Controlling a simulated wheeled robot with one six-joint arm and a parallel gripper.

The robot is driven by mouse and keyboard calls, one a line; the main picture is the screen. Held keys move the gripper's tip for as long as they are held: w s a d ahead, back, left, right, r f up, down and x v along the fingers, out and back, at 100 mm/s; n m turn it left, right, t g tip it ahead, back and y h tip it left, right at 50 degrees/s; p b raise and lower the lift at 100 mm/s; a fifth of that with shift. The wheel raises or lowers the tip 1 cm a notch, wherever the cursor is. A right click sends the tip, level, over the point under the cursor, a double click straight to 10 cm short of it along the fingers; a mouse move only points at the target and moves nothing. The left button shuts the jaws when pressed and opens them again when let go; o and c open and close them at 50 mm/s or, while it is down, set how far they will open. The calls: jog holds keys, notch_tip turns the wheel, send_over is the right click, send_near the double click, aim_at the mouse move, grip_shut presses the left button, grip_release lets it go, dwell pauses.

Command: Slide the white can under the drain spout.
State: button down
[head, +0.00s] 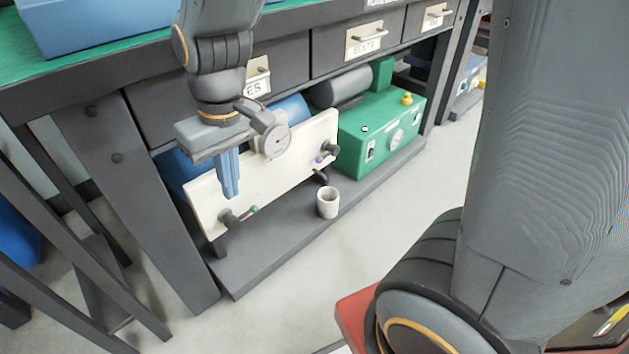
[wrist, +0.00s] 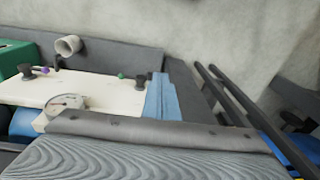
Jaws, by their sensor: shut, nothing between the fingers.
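The white can (head: 327,202) stands upright and open-topped on the front part of the dark low shelf. It also shows in the wrist view (wrist: 68,45). A short dark spout (head: 321,177) comes out below the right end of a cream panel (head: 262,182), just behind and above the can; the can appears in front of it, not under it. Another dark fitting (head: 220,245) sits below the panel's left end. I cannot tell which is the drain spout. My gripper (head: 231,194), with blue fingers (wrist: 162,98), is shut and empty in front of the panel's left half, left of the can.
The panel carries a green-tipped lever (head: 254,209), a purple-tipped one (head: 319,159) and a round gauge (head: 276,141). A green machine (head: 378,140) stands to the right. The dark shelf (head: 270,247) is bare left of the can. Bench drawers hang above.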

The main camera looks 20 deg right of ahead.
jog(key=w+d+f+m+p, duration=0.1)
jog(key=w+d+f+m, duration=0.1)
jog(key=w+d+f, duration=0.6)
jog(key=h, duration=0.1)
send_over(328, 203)
jog(key=s+a, duration=0.5)
notch_tip(328, 203, down, 14)
jog(key=r, duration=0.1)
jog(key=d+f+p, duration=0.1)
jog(key=d+f, duration=0.7)
jog(key=f, duration=0.4)
jog(key=w+f+b, duration=0.3)
jog(key=f+b, duration=0.2)
jog(key=f, duration=0.5)
jog(key=shift+a+f+g+b, duration=0.2)
jog(key=shift+f+g+b, duration=0.1)
jog(key=shift+g+b, duration=0.1)
